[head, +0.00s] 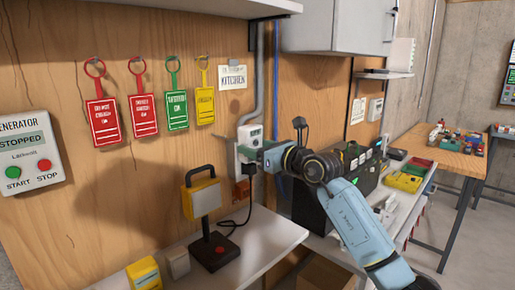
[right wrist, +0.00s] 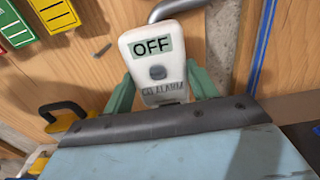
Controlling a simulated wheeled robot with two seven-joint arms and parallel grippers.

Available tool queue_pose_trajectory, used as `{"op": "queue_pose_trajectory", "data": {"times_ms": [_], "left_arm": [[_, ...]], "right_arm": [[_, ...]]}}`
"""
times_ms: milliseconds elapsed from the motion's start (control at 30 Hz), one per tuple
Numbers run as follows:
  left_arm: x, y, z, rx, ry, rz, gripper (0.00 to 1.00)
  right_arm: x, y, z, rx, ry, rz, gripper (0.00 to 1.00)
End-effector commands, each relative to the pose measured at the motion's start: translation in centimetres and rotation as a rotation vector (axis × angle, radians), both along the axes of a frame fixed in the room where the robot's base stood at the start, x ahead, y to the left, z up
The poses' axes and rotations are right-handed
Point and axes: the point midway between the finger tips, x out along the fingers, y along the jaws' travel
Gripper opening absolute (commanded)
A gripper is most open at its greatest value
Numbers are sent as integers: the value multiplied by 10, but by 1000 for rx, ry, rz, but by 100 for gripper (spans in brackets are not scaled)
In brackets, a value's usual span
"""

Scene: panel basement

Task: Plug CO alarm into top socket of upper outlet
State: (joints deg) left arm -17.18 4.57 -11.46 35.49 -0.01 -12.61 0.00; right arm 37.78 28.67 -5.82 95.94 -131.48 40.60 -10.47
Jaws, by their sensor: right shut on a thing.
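The CO alarm (head: 249,135) is a small white box at the wooden wall panel, over the upper part of the outlet (head: 239,172). In the right wrist view the CO alarm (right wrist: 153,52) faces me, its display reading OFF above a grey button. My right gripper (head: 257,153) is shut on it; green fingers (right wrist: 160,92) stand on both sides of its lower part. The alarm hides the top socket, so I cannot tell whether its prongs are in. A dark plug (head: 249,168) with a black cord sits below it at the outlet. My left gripper is not in view.
A yellow work lamp (head: 203,198) on a black base stands on the white shelf (head: 265,236), its cord rising to the dark plug. A grey conduit (head: 258,85) runs above the outlet. Red, green and yellow tags (head: 177,110) hang left. A black unit (head: 318,205) stands right.

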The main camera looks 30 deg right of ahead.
Motion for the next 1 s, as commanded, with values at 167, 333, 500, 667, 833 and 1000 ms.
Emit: {"op": "queue_pose_trajectory", "data": {"times_ms": [167, 333, 500, 667, 833, 1000], "left_arm": [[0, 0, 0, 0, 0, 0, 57], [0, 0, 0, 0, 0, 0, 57], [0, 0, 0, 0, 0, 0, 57], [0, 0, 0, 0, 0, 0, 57], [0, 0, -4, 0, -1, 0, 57], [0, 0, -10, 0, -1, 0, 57]], "right_arm": [[1, 1, 1, 1, -2, 0, 64], [1, 1, 1, 1, -2, 0, 83], [1, 1, 0, 0, -1, 0, 83], [-2, -1, -1, 0, 0, 0, 83], [-22, -8, -2, -2, 0, 0, 83], [-56, -19, -2, -4, 0, 0, 83]]}}
